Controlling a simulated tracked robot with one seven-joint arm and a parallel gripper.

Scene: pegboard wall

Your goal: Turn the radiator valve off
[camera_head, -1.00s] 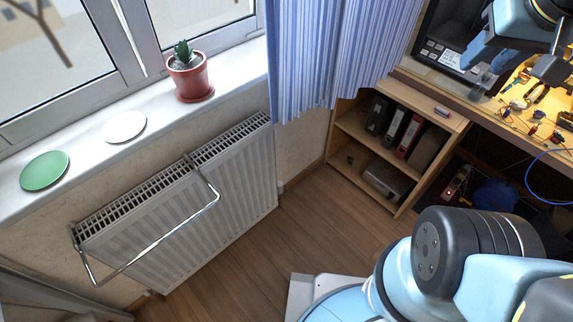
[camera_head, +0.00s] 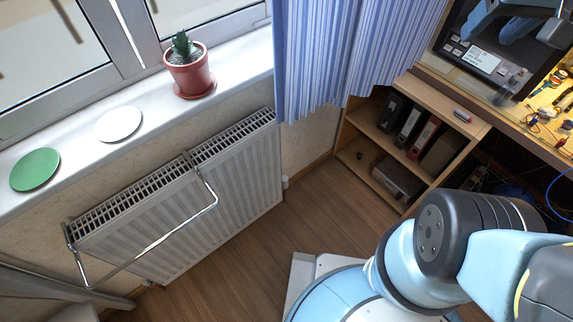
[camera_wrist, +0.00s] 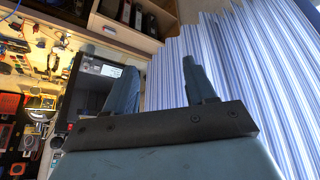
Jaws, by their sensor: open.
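The white ribbed radiator (camera_head: 215,190) stands under the window sill in the head view. A small white fitting (camera_head: 285,182), which looks like the valve, shows at its right end by the wall. Another small fitting (camera_head: 147,283) sits at its lower left. Which way the valve is turned cannot be told. My gripper (camera_wrist: 160,82) is open and empty in the wrist view, its two fingers apart in front of the blue striped curtain (camera_wrist: 245,70) and a dark panel. The radiator and valve are not in the wrist view.
A chrome towel rail (camera_head: 160,238) juts out from the radiator. A potted cactus (camera_head: 190,75), white plate (camera_head: 118,123) and green plate (camera_head: 35,169) stand on the sill. A shelf with binders (camera_head: 408,123) and a cluttered workbench are at right. Wooden floor (camera_head: 255,243) before the radiator is clear.

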